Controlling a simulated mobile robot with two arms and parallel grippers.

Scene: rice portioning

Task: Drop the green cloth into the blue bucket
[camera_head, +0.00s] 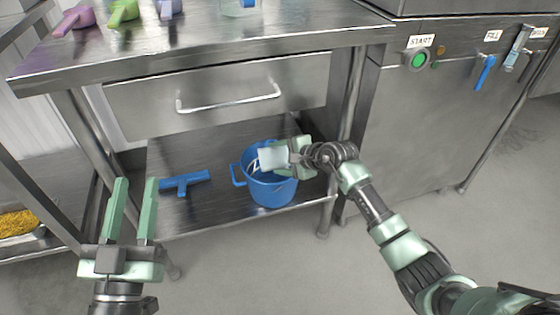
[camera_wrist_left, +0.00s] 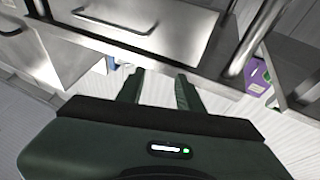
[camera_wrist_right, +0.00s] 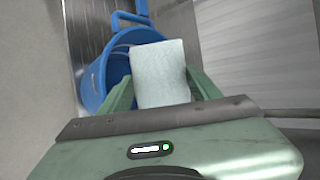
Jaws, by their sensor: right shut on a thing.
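The blue bucket (camera_head: 270,192) stands on the lower shelf of the steel table, upright, its handle at the left. My right gripper (camera_head: 284,157) is over the bucket's opening, shut on a pale, whitish-green cloth (camera_head: 271,158). In the right wrist view, the cloth (camera_wrist_right: 160,75) is a flat rectangle between the fingers, in front of the bucket (camera_wrist_right: 95,85) opening. Part of the bucket's inside is hidden behind it. My left gripper (camera_head: 135,183) is open and empty, in front of the table, away from the bucket.
A blue tool (camera_head: 183,184) lies on the lower shelf (camera_head: 222,205) left of the bucket. The drawer (camera_head: 215,95) and tabletop are above. Pink (camera_head: 77,18) and green scoops (camera_head: 123,12) lie on top. A machine with a START button (camera_head: 418,60) stands at the right.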

